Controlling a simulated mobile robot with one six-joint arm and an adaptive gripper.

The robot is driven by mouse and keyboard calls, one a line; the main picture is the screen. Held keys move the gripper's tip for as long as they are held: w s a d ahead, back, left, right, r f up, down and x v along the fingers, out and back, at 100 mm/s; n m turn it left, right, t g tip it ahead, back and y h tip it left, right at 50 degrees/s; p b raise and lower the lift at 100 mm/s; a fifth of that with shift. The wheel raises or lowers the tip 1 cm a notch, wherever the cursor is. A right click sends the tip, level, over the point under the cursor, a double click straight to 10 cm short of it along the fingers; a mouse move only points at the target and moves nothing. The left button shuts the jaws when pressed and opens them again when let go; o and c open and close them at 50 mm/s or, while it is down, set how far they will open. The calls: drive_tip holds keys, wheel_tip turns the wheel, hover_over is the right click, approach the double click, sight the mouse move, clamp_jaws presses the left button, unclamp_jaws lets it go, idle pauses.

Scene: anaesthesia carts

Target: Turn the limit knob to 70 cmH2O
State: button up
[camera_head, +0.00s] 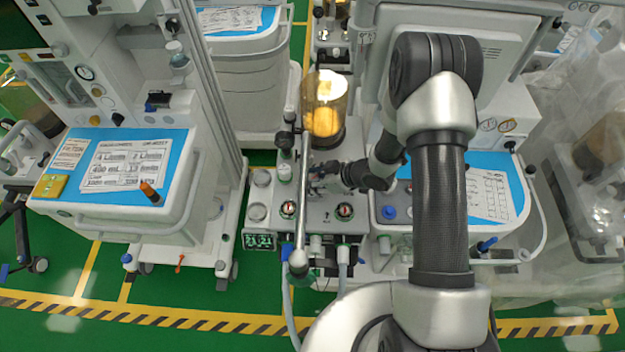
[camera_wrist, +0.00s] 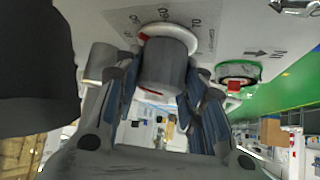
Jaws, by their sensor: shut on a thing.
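The limit knob (camera_wrist: 165,64) is a grey cylinder on a white round base, at the top middle of the wrist view. A red mark (camera_wrist: 144,37) shows on the left part of the base. My gripper (camera_wrist: 160,88) is shut on the knob, one finger on each side. In the head view my gripper (camera_head: 322,174) is at the grey machine's panel; the knob is hardly visible there.
A green-ringed gauge (camera_wrist: 238,72) is right of the knob. In the head view, a bellows cylinder (camera_head: 324,104) stands behind my gripper and a metal arm with a ball end (camera_head: 299,262) crosses in front. A blue-topped cart (camera_head: 130,172) stands at left.

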drive_tip(key=m+t+h+b, duration=0.1)
drive_tip(key=m+t+b, duration=0.1)
drive_tip(key=m, duration=0.1)
drive_tip(key=shift+f, duration=0.1)
drive_tip(key=shift+m+t+h+b, duration=0.7)
drive_tip(key=shift+m+h+b, duration=0.3)
drive_tip(key=shift+m+b, duration=0.35)
drive_tip(key=o, duration=1.1)
drive_tip(key=shift+v, duration=3.85)
drive_tip(key=shift+a, duration=0.1)
